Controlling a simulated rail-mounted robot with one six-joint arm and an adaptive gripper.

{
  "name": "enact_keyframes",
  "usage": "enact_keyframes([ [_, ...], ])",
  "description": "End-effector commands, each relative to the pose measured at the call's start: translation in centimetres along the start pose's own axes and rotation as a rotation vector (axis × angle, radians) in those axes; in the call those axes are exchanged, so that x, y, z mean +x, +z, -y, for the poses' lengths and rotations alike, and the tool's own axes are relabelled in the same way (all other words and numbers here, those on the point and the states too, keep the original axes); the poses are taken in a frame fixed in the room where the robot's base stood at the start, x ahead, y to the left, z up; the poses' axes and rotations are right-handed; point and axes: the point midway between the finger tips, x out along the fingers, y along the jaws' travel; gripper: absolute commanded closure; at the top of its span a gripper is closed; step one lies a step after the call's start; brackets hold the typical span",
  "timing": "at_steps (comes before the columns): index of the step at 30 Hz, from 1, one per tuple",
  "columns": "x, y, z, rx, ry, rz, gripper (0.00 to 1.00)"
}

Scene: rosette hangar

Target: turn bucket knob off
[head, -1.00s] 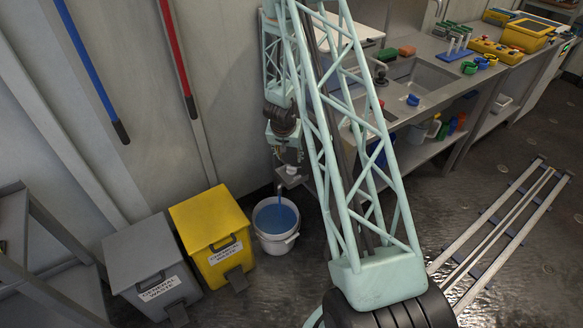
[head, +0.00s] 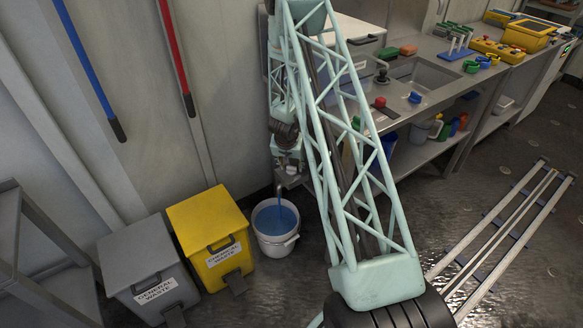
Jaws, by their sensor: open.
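The white bucket (head: 292,243) stands on the floor beside the yellow bin and holds blue water. A thin blue stream (head: 280,196) falls into it from a grey spout (head: 292,181) just above. No knob for this spout can be made out; my arm covers part of that area. My gripper (head: 289,167) is open, small in view, right above the spout. I cannot tell whether it touches anything there.
A yellow chemical waste bin (head: 210,235) and a grey general waste bin (head: 145,265) stand left of the bucket. The counter with a sink (head: 420,72) has a red knob (head: 380,102) and a blue knob (head: 415,97). Floor rails (head: 500,230) lie at right.

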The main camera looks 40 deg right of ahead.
Motion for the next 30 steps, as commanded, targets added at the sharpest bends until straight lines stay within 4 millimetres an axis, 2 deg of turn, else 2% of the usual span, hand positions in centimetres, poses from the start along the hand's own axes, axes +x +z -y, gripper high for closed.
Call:
enact_keyframes([
  [11,0.28,0.0,0.01,0.0,0.0,0.0,0.58],
  [19,0.27,0.01,0.01,0.0,0.0,0.0,0.82],
  [30,0.22,0.02,0.02,0.005,0.002,0.001,0.82],
])
